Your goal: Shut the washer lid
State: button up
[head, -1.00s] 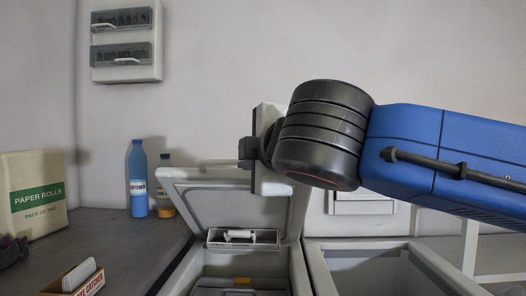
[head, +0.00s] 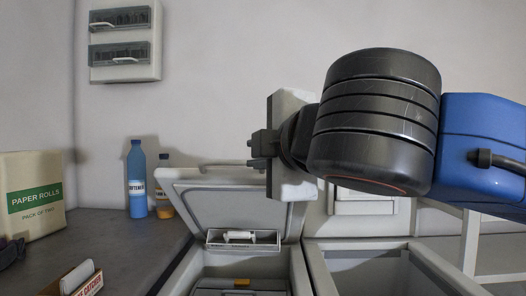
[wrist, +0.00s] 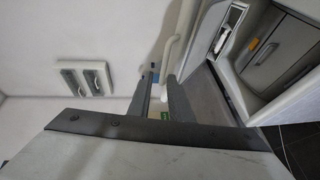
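The washer lid (head: 225,203) stands open, tilted back above the left machine's tub (head: 243,270) in the head view. A pale rail runs along its upper edge; in the wrist view a pale rail (wrist: 171,52) passes beyond the fingers. My gripper (head: 258,150) is in front of the lid's upper right part in the head view, pointing left. Its two dark fingers are apart with nothing held between them, as the wrist view (wrist: 165,92) also shows. I cannot tell whether a finger touches the lid. The palm hides the lid's upper right corner.
A second machine (head: 312,265) with an open tub stands to the right. On the left counter (head: 130,235) are a blue bottle (head: 137,180), a small orange bottle (head: 164,205), a paper rolls pack (head: 33,195) and a small box (head: 80,277). A wall panel (head: 125,45) hangs above.

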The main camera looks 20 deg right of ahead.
jog(key=shift+s+d+r, duration=0.1)
jog(key=shift+s+r, duration=0.1)
jog(key=shift+s, duration=0.85)
